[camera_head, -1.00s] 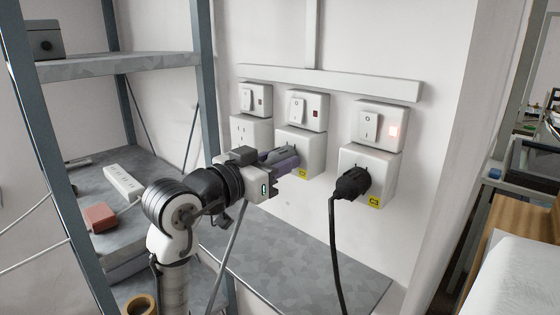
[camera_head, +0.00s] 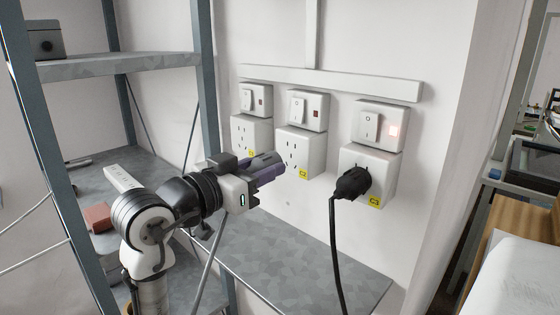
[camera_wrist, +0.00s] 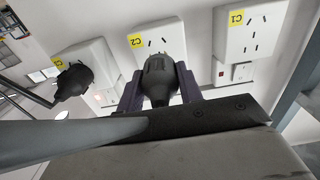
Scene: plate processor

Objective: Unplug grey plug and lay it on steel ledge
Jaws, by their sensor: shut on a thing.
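My gripper (camera_head: 265,170), with purple fingers, is shut on the grey plug (camera_wrist: 158,78). The plug sits between both fingers in the wrist view and is mostly hidden by them in the head view. The middle socket, C2 (camera_head: 292,160), has bare holes, and the plug is apart from it, a short way in front. The steel ledge (camera_head: 310,268) is a mottled grey surface below the sockets, lower than my gripper. Its visible top is bare.
A black plug (camera_head: 353,184) with a hanging cord sits in the right socket, C3, whose switch light glows. The left socket, C1 (camera_head: 250,135), is empty. A blue-grey shelf post (camera_head: 207,80) and a diagonal rod (camera_head: 207,265) stand near my arm.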

